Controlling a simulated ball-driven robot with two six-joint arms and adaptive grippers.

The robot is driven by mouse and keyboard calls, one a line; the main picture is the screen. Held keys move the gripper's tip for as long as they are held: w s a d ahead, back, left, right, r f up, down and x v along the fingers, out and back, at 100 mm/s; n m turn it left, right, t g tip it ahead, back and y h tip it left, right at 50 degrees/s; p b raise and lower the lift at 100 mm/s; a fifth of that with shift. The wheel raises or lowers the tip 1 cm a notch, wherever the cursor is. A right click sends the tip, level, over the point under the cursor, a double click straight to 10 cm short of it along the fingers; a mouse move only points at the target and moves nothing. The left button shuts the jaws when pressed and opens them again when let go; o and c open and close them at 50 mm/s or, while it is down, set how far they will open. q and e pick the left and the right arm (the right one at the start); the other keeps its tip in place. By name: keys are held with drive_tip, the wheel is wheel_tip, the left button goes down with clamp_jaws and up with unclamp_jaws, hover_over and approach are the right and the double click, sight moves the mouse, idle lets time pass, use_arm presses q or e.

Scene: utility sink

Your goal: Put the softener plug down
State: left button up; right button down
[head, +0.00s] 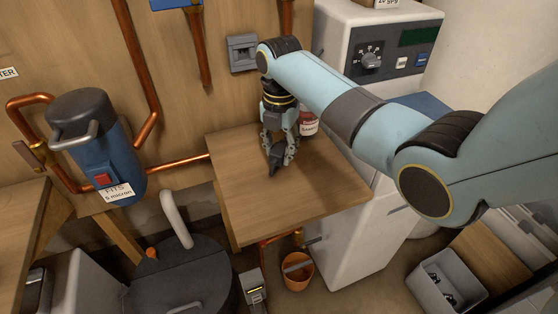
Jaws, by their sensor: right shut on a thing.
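My right arm reaches in from the right, and my right gripper (279,155) points down over the wooden bench top (300,198). It is shut on a small dark thing (274,164), which looks like the softener plug. The fingers cover most of it. The plug is at or just above the wood; I cannot tell whether it touches. A grey wall socket (242,53) is on the wood wall behind, up and to the left of the gripper. My left gripper is not in view.
A red labelled bottle (309,124) stands just right of the gripper, partly hidden by my arm. A white appliance with a dial (371,61) is behind. A blue filter housing (106,160) and copper pipes are left. The bench's front and right are clear.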

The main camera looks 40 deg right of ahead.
sight(279, 160)
wheel_tip(279, 160, down, 4)
drive_tip(key=shift+r, duration=0.25)
drive_tip(key=shift+f, duration=0.4)
drive_tip(key=c, duration=0.9)
unclamp_jaws()
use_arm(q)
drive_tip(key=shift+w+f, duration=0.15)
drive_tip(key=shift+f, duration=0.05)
use_arm(e)
drive_tip(key=shift+r, duration=0.4)
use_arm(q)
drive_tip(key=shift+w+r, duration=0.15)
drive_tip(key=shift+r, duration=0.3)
use_arm(e)
wheel_tip(279, 160, up, 12)
drive_tip(key=shift+f, duration=0.25)
